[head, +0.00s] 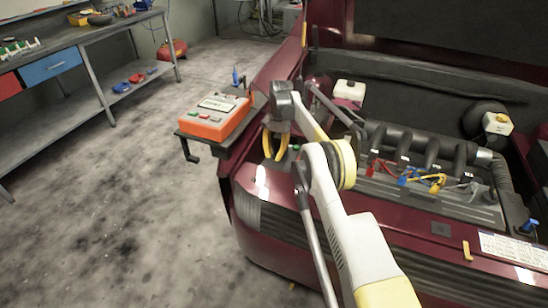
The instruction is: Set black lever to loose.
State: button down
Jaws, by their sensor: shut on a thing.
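My gripper (275,146), with yellow fingers, is at the front left corner of the red car, beside the orange unit. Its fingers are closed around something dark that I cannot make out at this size. A black crank-like lever (189,152) hangs below the left front edge of the grey tray (183,133), left of my gripper and apart from it. A small black lever-like piece (472,186) lies at the right end of a row of coloured pieces on the engine. I cannot tell which is the task's lever, and no loose mark is readable.
The orange unit (214,121) stands on the tray. Red (375,168), blue (408,176) and yellow (434,181) pieces sit on the engine. My arm crosses the car's front. A workbench (97,48) is at the left; the floor between is clear.

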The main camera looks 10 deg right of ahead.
dwell(0.4)
jog(key=c, duration=1.3)
grip_release()
jog(key=v, duration=0.3)
jog(key=s+a+v, duration=0.1)
jog(key=v, duration=0.5)
jog(key=shift+s+a+r, duration=0.1)
jog(key=shift+s+r, duration=0.25)
jog(key=shift+r, duration=0.3)
jog(key=shift+r, duration=0.1)
